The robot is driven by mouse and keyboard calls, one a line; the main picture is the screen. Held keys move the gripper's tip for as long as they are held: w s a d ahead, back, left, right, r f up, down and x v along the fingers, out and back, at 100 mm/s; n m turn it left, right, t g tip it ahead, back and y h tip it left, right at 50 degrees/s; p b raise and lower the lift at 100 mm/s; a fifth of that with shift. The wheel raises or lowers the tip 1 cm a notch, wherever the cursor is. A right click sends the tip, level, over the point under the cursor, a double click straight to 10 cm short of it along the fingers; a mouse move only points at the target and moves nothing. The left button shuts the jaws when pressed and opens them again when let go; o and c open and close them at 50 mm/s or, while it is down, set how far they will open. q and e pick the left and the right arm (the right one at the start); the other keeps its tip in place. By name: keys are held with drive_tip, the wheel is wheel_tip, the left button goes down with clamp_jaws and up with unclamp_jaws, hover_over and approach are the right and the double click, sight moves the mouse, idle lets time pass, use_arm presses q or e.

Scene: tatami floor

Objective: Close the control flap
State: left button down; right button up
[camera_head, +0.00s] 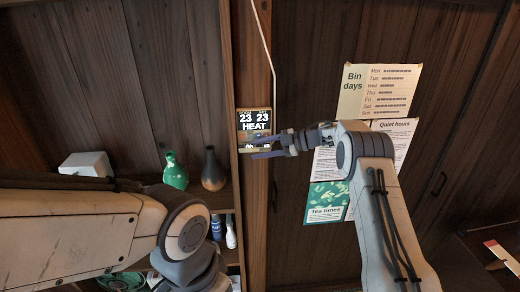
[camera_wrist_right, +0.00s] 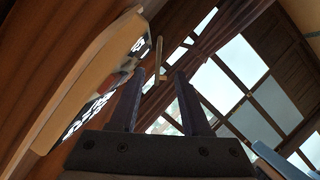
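A wall control panel (camera_head: 254,118) with a lit display reading "23 23 HEAT" hangs on the wooden post in the head view. In the right wrist view its pale body (camera_wrist_right: 70,90) runs up the left side, steeply tilted. A thin tan piece (camera_wrist_right: 158,56), which looks like the flap seen edge-on, stands out from the panel, beyond and between my fingertips. My right gripper (camera_head: 262,147) is open at the panel's lower part, its fingers partly covering it. It also shows open and empty in the wrist view (camera_wrist_right: 157,78). I cannot tell whether it touches the flap. My left gripper is out of view.
A cable (camera_head: 264,45) runs up from the panel. Posters (camera_head: 378,92) hang on the wall to the right. A shelf at left holds a white box (camera_head: 87,164), a green vase (camera_head: 175,171) and a dark vase (camera_head: 213,170); my left arm crosses in front of it.

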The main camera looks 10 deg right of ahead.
drive_tip(key=shift+d, duration=0.15)
drive_tip(key=b+v, duration=0.5)
drive_tip(key=v, duration=0.5)
drive_tip(key=shift+s+r, duration=0.1)
drive_tip(key=shift+c, duration=0.3)
